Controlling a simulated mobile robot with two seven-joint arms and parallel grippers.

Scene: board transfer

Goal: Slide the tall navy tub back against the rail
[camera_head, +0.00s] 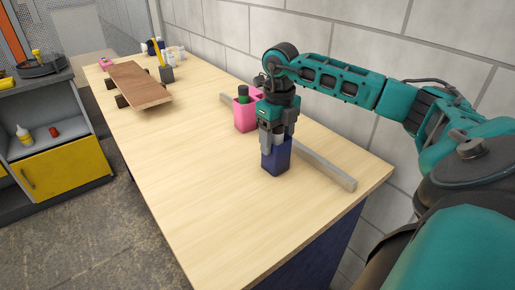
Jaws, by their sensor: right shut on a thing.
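The tall navy tub (275,161) stands upright on the wooden table, on the near side of the grey rail (326,169). My right gripper (276,145) points down over the tub and is shut on its upper part. The gripper hides the tub's rim. The rail runs along the back of the table by the wall, and its middle is hidden behind the tub and gripper. I cannot tell whether the tub touches the rail. My left gripper is not in view.
A pink container (244,115) with a green-topped item stands left of my gripper, near the rail. A brown board (138,86) on dark supports, a dark pencil cup (166,74) and small bottles (175,53) are at the far end. The table's front is clear.

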